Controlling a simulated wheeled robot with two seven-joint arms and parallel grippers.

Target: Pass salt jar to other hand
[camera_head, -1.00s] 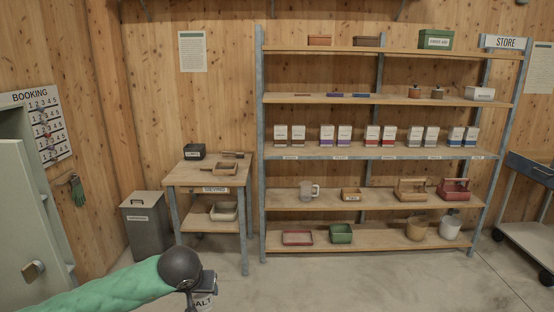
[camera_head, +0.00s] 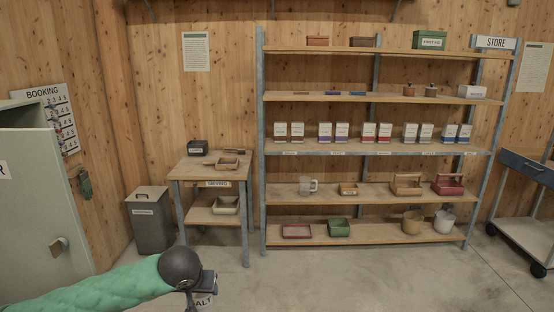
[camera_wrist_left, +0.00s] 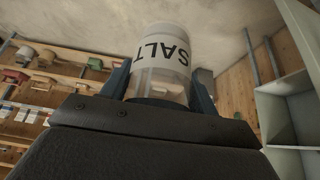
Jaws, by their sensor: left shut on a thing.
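The salt jar (camera_wrist_left: 165,55) is a clear jar with a white label reading SALT. My left gripper (camera_wrist_left: 160,88) is shut on it, with one dark finger on each side of the jar. In the head view the salt jar (camera_head: 203,300) shows only in part at the bottom edge, under my left gripper (camera_head: 201,284), and its lower part is cut off. The left arm reaches in from the lower left. My right gripper is in neither view.
A shelf rack (camera_head: 375,152) with boxes, tubs and trays stands against the back wall. A small wooden table (camera_head: 187,170) and a grey bin (camera_head: 151,219) stand left of it. A pale green cabinet (camera_head: 42,200) is at far left. The floor (camera_head: 350,280) ahead is clear.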

